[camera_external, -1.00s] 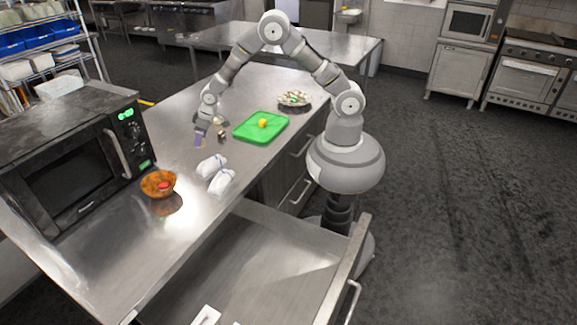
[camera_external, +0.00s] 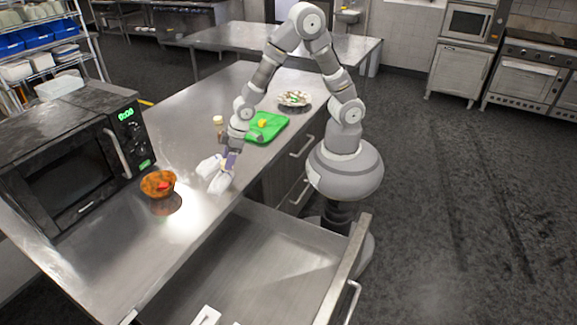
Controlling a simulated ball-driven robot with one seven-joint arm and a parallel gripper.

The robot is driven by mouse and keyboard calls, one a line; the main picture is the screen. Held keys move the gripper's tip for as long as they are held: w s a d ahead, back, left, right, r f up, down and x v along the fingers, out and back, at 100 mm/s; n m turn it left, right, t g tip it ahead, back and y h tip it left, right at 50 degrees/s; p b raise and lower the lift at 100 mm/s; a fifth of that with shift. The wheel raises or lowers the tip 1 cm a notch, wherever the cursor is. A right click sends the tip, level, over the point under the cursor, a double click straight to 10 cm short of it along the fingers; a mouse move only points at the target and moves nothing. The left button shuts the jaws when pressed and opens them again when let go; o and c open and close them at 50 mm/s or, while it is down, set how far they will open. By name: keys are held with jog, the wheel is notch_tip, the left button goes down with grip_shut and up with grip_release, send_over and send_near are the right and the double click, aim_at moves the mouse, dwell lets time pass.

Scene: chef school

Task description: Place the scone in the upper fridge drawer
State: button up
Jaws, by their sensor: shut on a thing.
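My gripper (camera_external: 232,153) is low over the counter, beside the white wrapped-looking items. It is shut on a small purplish thing (camera_external: 231,160), which is partly hidden and too small to identify. I cannot make out a scone for sure. An open metal drawer (camera_external: 262,254) sticks out from under the counter at the front, with a bar handle (camera_external: 352,302) on its right side. Its visible floor is mostly bare, with a small white item (camera_external: 206,315) at the near edge. Shut drawers (camera_external: 300,150) lie farther along the counter.
Two white items (camera_external: 209,167) lie on the counter (camera_external: 110,275). An orange-brown bowl (camera_external: 158,184) stands near the black microwave (camera_external: 75,160).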

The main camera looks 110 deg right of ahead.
jog(key=s+a+p, duration=0.2)
jog(key=a+p, duration=0.1)
jog(key=shift+s, duration=0.35)
jog(key=s+a+f+n+g+y, duration=0.2)
jog(key=s+a+f+n, duration=0.3)
jog(key=a+f+n, duration=0.4)
jog(key=s+a+f+n+g+y, duration=0.25)
jog(key=s+a+f+n, duration=0.25)
jog(key=a+f+n, duration=0.4)
jog(key=s+a+f+n+g+h, duration=0.2)
jog(key=s+a+f+n+g, duration=0.3)
jog(key=s+f+n, duration=0.6)
jog(key=shift+t, duration=0.75)
jog(key=f+b, duration=0.2)
jog(key=f, duration=0.1)
jog(key=f+b, duration=0.2)
jog(key=f, duration=0.1)
jog(key=s+f+b, duration=0.1)
jog(key=f+b, duration=0.1)
jog(key=f, duration=0.1)
jog(key=shift+a, duration=0.3)
jog(key=shift+r, duration=0.1)
